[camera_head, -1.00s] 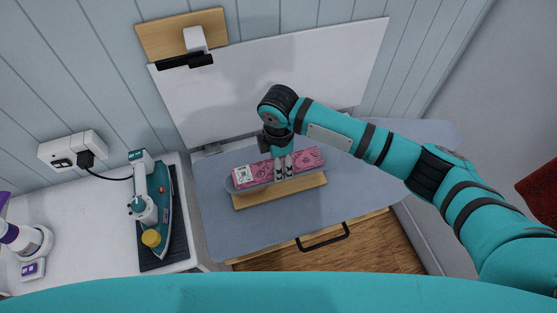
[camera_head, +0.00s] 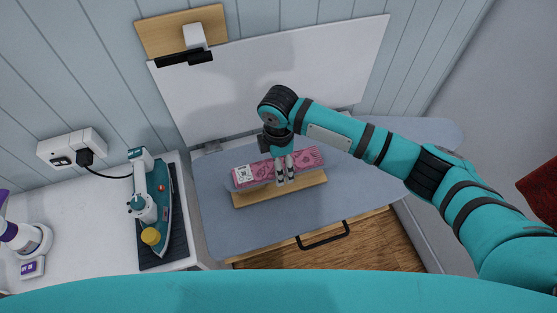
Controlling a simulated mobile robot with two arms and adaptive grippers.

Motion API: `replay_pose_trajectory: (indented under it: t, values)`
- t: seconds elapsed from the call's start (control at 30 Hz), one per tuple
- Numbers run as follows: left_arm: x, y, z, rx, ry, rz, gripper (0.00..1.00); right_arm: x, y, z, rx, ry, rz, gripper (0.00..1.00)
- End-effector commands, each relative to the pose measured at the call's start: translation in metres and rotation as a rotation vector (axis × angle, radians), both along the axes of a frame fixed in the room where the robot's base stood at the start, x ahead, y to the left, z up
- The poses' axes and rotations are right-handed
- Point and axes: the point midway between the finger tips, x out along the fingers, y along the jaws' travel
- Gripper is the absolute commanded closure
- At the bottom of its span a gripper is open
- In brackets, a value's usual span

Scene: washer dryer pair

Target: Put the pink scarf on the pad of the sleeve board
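The pink patterned scarf (camera_head: 305,158), folded into a long strip with a white patch at its left end, lies along the pad of the sleeve board. The sleeve board's wooden base (camera_head: 302,192) shows below it; a sliver of blue-grey pad shows at the left end. My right gripper (camera_head: 286,180) points down at the middle of the scarf, its fingers close together in front of it. I cannot tell whether they touch or pinch the cloth. The gripper hides part of the scarf's middle. My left gripper is not in view.
The sleeve board stands on a blue-grey ironing board (camera_head: 221,224). A teal iron (camera_head: 163,213) rests on a dark ribbed mat on the white counter (camera_head: 93,238) at left, corded to a wall socket (camera_head: 72,148). A drawer handle (camera_head: 323,236) is in front; a white panel (camera_head: 240,90) stands behind.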

Motion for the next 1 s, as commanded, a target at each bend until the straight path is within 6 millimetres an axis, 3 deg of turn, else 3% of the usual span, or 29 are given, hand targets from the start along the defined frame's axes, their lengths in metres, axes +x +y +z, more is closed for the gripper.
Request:
replay_pose_trajectory:
  t: [0.23,0.7,1.0]
  values:
    - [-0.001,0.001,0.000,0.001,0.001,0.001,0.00,0.001,0.000,0.015,0.003,-0.001,0.001,0.17]
    - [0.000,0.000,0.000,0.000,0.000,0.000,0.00,0.000,0.000,0.105,0.001,-0.001,0.001,0.17]
    - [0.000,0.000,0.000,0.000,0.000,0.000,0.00,0.000,0.000,0.120,0.000,0.001,0.000,0.17]
